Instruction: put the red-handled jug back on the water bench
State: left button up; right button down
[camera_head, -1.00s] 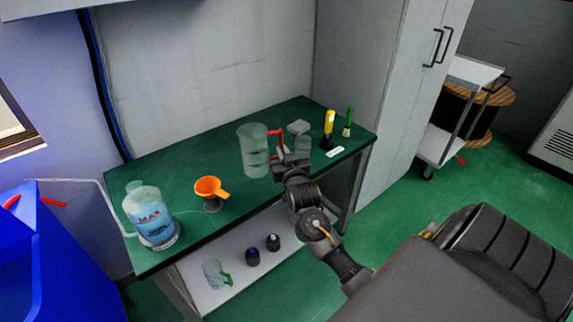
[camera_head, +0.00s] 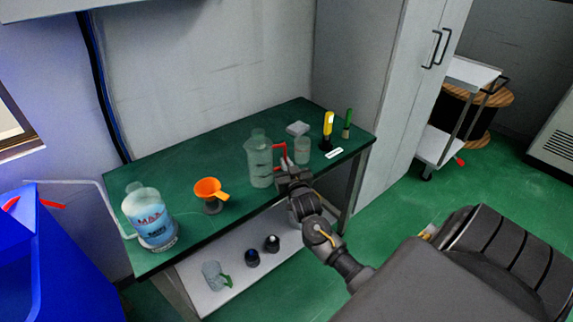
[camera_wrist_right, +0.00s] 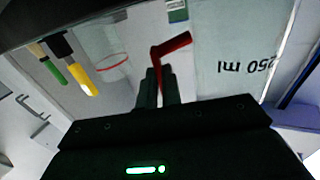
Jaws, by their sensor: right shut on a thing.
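The red-handled jug (camera_head: 259,164) is clear and upright over the green-topped bench (camera_head: 180,168). Its base looks at or very near the bench top; I cannot tell whether it touches. My right gripper (camera_head: 284,176) is at the jug's right side, shut on its red handle (camera_head: 280,147). In the right wrist view the red handle (camera_wrist_right: 172,45) rises from between the dark fingers (camera_wrist_right: 159,88), and the jug wall (camera_wrist_right: 235,45) shows "250 ml" upside down. My left gripper is not in view.
A clear beaker (camera_head: 302,150) stands close right of the jug, with a yellow-handled tool (camera_head: 329,124) and green-handled brush (camera_head: 348,120) farther right. An orange funnel (camera_head: 209,188) and blue-labelled bottle (camera_head: 150,220) stand left. A green-handled jug (camera_head: 213,274) is on the lower shelf.

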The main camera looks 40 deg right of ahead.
jog(key=shift+f, duration=0.15)
jog(key=c, duration=1.6)
grip_release()
jog(key=shift+r, duration=0.2)
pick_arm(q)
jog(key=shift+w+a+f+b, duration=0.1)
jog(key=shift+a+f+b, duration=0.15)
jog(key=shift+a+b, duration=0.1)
pick_arm(e)
jog(key=v, duration=1.2)
